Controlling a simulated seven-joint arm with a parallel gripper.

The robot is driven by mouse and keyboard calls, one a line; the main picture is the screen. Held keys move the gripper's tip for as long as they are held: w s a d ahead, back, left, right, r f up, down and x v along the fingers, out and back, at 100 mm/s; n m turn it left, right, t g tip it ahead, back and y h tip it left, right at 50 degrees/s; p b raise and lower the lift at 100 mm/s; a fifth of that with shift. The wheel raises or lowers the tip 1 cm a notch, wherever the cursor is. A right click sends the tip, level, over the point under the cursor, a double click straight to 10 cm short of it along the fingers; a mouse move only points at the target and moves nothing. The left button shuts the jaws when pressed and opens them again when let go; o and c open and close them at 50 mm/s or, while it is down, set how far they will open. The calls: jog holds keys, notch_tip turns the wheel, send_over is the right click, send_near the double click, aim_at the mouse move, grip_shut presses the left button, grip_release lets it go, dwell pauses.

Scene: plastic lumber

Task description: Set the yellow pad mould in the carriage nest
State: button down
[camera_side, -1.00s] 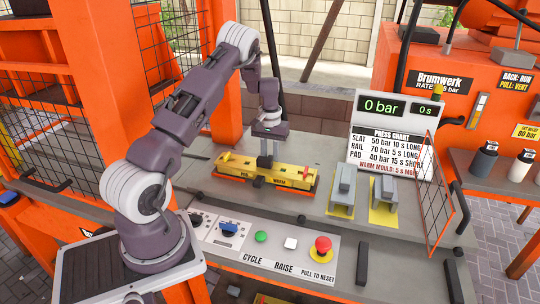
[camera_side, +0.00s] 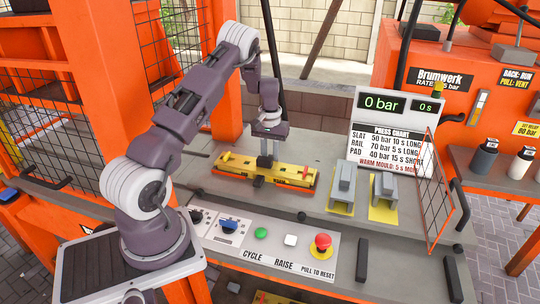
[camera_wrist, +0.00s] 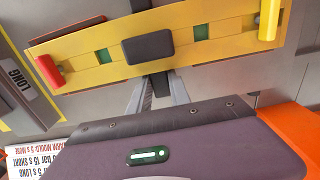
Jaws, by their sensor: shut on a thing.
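The yellow pad mould (camera_side: 292,174) is a long yellow bar with a dark block in its middle, a red peg at one end and a yellow peg at the other. It lies level over the orange-edged carriage (camera_side: 241,180) on the bench. My gripper (camera_side: 264,160) points down over the mould's middle and is shut on it. In the wrist view the mould (camera_wrist: 90,58) spans the top of the picture and my gripper's fingers (camera_wrist: 160,95) reach its dark middle block. I cannot tell whether the mould touches the nest; the nest is hidden beneath it.
Two grey blocks on yellow plates (camera_side: 342,186) stand right of the carriage. The control panel (camera_side: 270,243) with dial, buttons and red knob is in front. An orange mesh guard (camera_side: 436,185) and press chart (camera_side: 393,150) stand at the right.

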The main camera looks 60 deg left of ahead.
jog(key=c, duration=1.1)
grip_release()
jog(key=shift+o, duration=0.3)
jog(key=o, duration=0.3)
jog(key=shift+r, duration=3.5)
